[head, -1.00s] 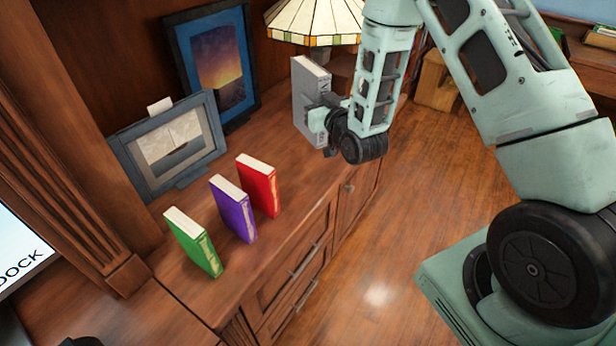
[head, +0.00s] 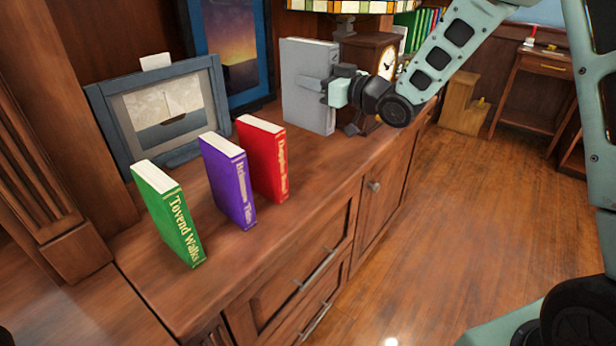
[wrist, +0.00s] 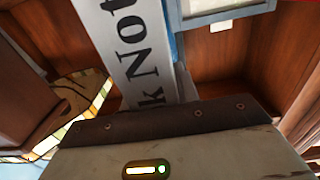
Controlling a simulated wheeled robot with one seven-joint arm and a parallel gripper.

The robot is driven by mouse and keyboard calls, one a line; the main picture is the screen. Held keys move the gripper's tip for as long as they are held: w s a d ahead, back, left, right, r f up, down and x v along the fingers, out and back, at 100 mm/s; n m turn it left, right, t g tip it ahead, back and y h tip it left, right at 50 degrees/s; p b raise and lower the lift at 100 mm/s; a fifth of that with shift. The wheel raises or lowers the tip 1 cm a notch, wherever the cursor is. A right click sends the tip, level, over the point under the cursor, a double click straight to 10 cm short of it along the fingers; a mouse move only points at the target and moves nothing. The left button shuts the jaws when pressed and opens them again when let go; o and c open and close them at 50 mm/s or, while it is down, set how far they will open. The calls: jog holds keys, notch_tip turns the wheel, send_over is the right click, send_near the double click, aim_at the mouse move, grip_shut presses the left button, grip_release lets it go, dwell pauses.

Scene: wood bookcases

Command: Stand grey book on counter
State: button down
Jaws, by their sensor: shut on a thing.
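The grey book (head: 306,88) is upright at the back of the wooden counter (head: 270,245), in front of the sunset picture and left of the clock. My gripper (head: 330,92) is shut on the book from its right side. The book's lower edge is at or just above the counter; I cannot tell if it touches. In the wrist view the book's spine (wrist: 125,40), with dark lettering, runs up from the gripper (wrist: 165,110); the fingertips are hidden there.
Green (head: 170,215), purple (head: 230,180) and red (head: 263,160) books stand on the counter. A sailboat picture (head: 165,110) and a sunset picture (head: 228,50) stand behind. A clock (head: 385,62) and a lamp (head: 345,6) are near my gripper. Counter front is clear.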

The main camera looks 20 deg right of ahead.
aim_at(313, 122)
jog(key=shift+a+f+b, duration=0.1)
jog(key=shift+f+b, duration=0.5)
jog(key=shift+f, duration=4.35)
jog(key=shift+f, duration=0.2)
jog(key=c, duration=1)
grip_release()
jog(key=shift+c, duration=0.2)
